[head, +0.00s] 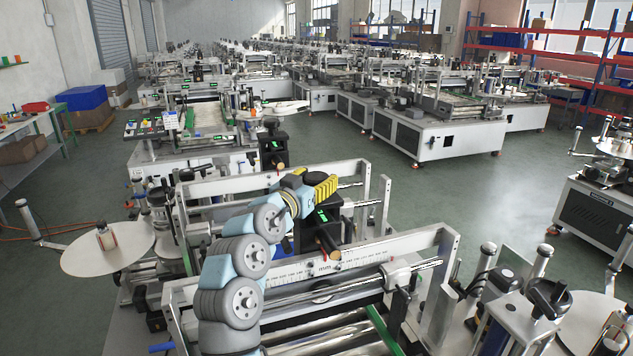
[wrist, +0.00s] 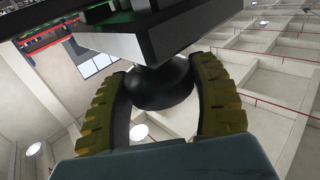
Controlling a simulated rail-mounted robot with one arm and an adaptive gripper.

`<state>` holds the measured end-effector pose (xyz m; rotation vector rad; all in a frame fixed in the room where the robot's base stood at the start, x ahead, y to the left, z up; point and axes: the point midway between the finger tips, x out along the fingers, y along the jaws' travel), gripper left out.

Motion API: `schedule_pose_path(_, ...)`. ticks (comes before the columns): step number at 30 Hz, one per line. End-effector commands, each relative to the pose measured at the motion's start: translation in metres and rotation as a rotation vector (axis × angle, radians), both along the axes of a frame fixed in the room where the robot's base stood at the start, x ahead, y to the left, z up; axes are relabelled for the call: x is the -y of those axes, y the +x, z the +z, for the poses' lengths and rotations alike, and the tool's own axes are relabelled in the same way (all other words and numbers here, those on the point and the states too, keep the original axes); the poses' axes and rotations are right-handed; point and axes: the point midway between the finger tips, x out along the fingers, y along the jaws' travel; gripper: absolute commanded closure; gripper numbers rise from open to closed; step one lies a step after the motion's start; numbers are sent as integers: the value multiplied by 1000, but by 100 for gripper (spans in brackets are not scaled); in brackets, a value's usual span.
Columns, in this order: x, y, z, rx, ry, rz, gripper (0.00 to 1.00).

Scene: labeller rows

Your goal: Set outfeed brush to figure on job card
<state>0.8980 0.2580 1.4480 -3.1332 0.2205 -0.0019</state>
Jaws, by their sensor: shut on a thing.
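My gripper (head: 326,187) shows in the head view as yellow ribbed fingers beside a black unit (head: 306,232) with a small green display (head: 321,214). In the wrist view my gripper (wrist: 162,98) is shut around a dark round knob (wrist: 165,88), one finger on each side. The display's figure is too small to read. A white card (head: 171,120) stands by a control panel on the machine behind; its text cannot be read, and I cannot tell if it is the job card.
A ruled rail (head: 300,269) crosses the near machine below my arm. A second black unit (head: 273,146) with a green display stands behind. A round white reel plate (head: 108,247) juts out at left. Open green floor (head: 480,205) lies to the right.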

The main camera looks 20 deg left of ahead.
Motion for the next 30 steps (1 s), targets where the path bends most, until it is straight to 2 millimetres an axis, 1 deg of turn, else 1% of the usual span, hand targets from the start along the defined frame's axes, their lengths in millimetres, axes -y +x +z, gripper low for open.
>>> schedule_pose_path(5, 0, 0, -2, -3, -1, -1, 74)
schedule_pose_path(6, 0, 0, -2, -3, -1, -1, 32)
schedule_pose_path(8, 0, 0, -2, -3, -1, -1, 14)
schedule_pose_path(9, 0, 0, -2, -3, -1, 0, 10)
schedule_pose_path(20, 0, -2, -1, -1, 0, 0, 10)
schedule_pose_path(26, -4, -17, -2, -3, 1, 2, 10)
schedule_pose_path(30, -6, -35, -1, 0, 3, 2, 10)
